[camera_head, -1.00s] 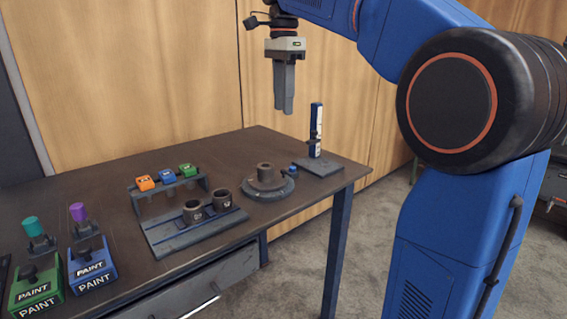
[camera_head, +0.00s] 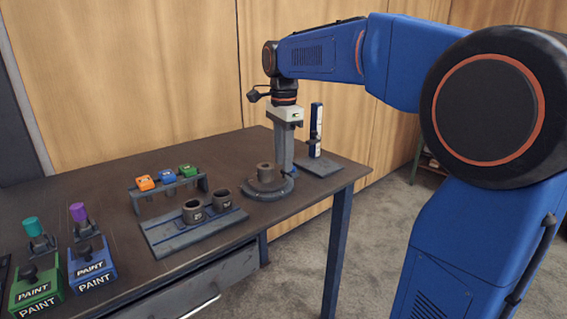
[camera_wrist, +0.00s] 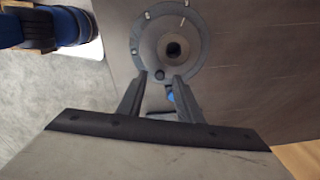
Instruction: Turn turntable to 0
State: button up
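The turntable (camera_head: 283,190) is a grey round disc near the right end of the table, with a hollow cylinder (camera_head: 265,172) standing on it. It also shows from above in the wrist view (camera_wrist: 205,63), with small light marks round its rim and a dark round knob near the edge. A small blue part (camera_wrist: 170,97) lies at its edge between my fingers in that view. My gripper (camera_head: 287,172) points down at the back right of the turntable. In the wrist view its two fingers (camera_wrist: 162,80) are apart with nothing clasped. Contact cannot be told.
An upright blue-and-white gauge (camera_head: 316,130) on a grey base stands just right of my gripper. A grey tray with two dark cups (camera_head: 193,211) and a rack (camera_head: 170,186) with coloured blocks are to the left. Paint boxes (camera_head: 92,268) stand at the front left.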

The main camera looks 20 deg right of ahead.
jog(key=shift+f, duration=0.9)
grip_shut()
